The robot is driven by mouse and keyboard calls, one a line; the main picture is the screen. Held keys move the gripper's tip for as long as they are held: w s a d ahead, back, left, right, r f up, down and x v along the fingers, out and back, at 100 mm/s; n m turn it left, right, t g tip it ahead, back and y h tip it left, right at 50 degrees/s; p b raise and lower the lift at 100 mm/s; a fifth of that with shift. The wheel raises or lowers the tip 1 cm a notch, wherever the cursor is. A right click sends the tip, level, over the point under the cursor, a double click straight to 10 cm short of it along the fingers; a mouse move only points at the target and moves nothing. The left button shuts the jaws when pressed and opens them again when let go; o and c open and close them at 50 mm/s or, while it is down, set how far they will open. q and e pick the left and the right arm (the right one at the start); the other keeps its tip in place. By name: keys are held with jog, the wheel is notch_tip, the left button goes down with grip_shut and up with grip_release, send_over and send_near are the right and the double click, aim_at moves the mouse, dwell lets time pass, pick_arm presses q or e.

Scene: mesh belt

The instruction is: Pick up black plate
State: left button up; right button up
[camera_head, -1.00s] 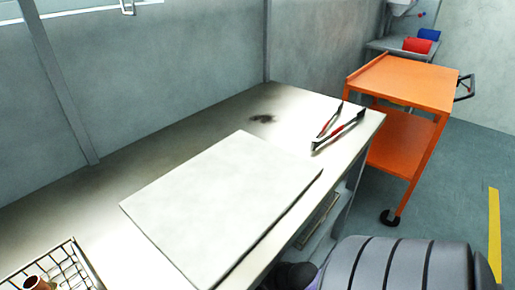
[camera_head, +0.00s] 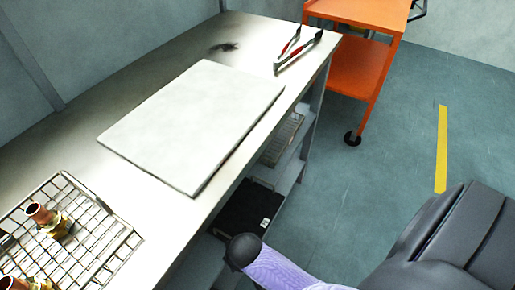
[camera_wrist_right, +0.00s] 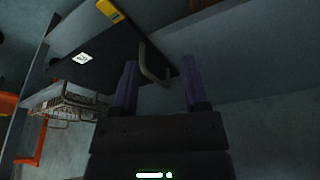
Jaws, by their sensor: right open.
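The black plate (camera_head: 243,203) lies on the lower shelf under the workbench in the head view, partly hidden by the bench top and my arm. A small white label shows near its corner. In the right wrist view the black plate (camera_wrist_right: 115,52) has a bent metal handle (camera_wrist_right: 152,66) at its near end. My right gripper (camera_wrist_right: 160,82) is open, and its two purple fingers appear on either side of the handle. I cannot tell whether they touch it. My left gripper is not in view.
The workbench carries a white board (camera_head: 195,125), red-handled tongs (camera_head: 297,50) and a wire tray (camera_head: 70,235) with copper-coloured fittings. A wire rack (camera_head: 282,138) is on the shelf beyond the plate. An orange cart (camera_head: 357,70) stands behind.

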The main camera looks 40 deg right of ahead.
aim_at(215, 228)
jog(key=w+b, duration=0.4)
jog(key=w, duration=0.6)
jog(key=shift+w+f, duration=0.1)
jog(key=shift+f, duration=0.1)
jog(key=b+x, duration=0.4)
jog(key=x, duration=0.1)
jog(key=shift+w, duration=0.15)
jog(key=shift+r, duration=0.15)
jog(key=c, duration=0.7)
grip_shut()
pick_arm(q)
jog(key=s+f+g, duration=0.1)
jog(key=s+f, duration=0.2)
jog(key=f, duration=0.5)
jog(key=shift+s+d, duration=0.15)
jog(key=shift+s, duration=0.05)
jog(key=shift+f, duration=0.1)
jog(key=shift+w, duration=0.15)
